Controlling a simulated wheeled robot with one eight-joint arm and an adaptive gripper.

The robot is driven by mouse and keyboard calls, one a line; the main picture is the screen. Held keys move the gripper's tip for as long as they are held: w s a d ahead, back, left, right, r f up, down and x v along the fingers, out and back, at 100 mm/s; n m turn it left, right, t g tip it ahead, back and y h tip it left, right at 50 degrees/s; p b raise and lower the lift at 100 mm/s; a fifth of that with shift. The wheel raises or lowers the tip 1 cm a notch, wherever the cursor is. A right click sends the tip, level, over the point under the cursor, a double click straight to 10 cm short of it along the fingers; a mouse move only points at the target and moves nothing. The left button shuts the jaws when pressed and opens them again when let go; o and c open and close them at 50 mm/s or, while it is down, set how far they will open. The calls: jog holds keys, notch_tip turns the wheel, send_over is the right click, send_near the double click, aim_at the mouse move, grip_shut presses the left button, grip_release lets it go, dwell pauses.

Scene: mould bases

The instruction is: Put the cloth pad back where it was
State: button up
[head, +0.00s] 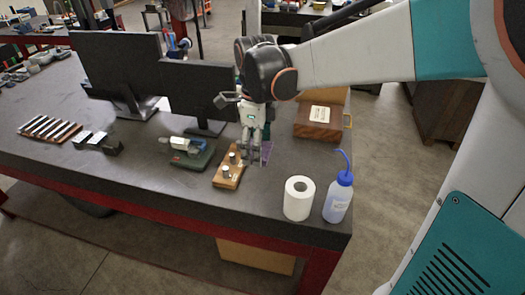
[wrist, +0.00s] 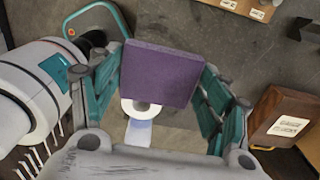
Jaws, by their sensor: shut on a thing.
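The cloth pad (wrist: 160,72) is a flat purple square. In the wrist view it stands between the fingers of my gripper (wrist: 160,88), which are shut on its two sides. The fingers hide much of the pad there. I cannot tell how far the pad is above the tabletop.
A wooden box (head: 318,122) stands behind right. A paper roll (head: 298,198) and blue-capped bottle (head: 338,198) stand near the front right corner. A micrometer stand (head: 190,152) and monitors (head: 117,68) are left. The front middle is clear.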

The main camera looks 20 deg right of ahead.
aim_at(258, 201)
notch_tip(258, 201, down, 20)
jog(key=b, duration=0.5)
jog(key=shift+s+a+r, duration=0.1)
jog(key=shift+s+r, duration=0.05)
jog(key=shift+r, duration=0.1)
jog(key=shift+f, duration=0.2)
jog(key=o, duration=1.1)
jog(key=shift+r, duration=0.1)
